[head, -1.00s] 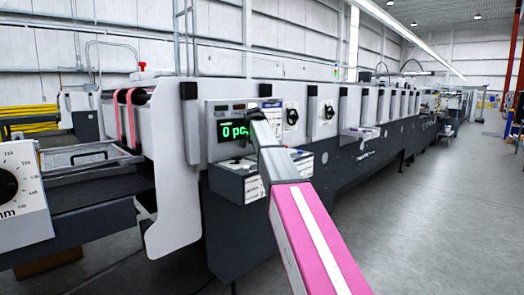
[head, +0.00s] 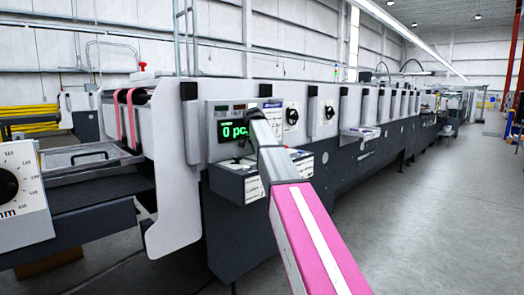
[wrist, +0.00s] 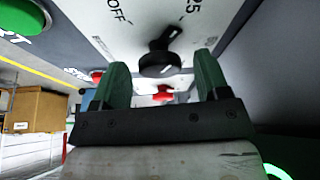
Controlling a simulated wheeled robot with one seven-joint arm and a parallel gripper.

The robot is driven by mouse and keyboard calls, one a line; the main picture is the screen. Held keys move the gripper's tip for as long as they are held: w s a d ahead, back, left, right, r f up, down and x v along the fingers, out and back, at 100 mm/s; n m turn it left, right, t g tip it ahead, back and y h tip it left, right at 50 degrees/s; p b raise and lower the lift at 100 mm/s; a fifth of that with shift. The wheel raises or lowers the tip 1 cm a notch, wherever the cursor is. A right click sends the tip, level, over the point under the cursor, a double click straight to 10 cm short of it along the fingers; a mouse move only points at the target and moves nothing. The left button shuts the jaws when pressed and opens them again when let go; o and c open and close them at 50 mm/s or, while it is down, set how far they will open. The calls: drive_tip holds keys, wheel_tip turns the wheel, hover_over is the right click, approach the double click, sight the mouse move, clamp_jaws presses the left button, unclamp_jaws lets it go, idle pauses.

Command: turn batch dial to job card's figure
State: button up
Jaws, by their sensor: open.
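The black dial (wrist: 160,58) sits on a pale panel in the wrist view, with OFF and 25 printed around it. My gripper (wrist: 160,66) is open, its two green fingers on either side of the dial in the picture; I cannot tell if they touch it. In the head view a green display (head: 232,131) reads "0 pc", partly covered by my arm. Two black knobs show right of it, one (head: 291,116) nearer and one (head: 327,112) farther. A sheet with a blue header (head: 271,104) may be the job card; its figure is unreadable.
In the wrist view, a green button (wrist: 22,17) is at upper left and red buttons (wrist: 163,95) lie beyond the dial. The long grey machine (head: 180,210) runs to the back right. Floor (head: 440,220) on the right is clear.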

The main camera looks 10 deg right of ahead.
drive_tip(key=shift+r, duration=0.1)
drive_tip(key=v, duration=1)
drive_tip(key=shift+r, duration=0.3)
drive_tip(key=shift+s, duration=0.1)
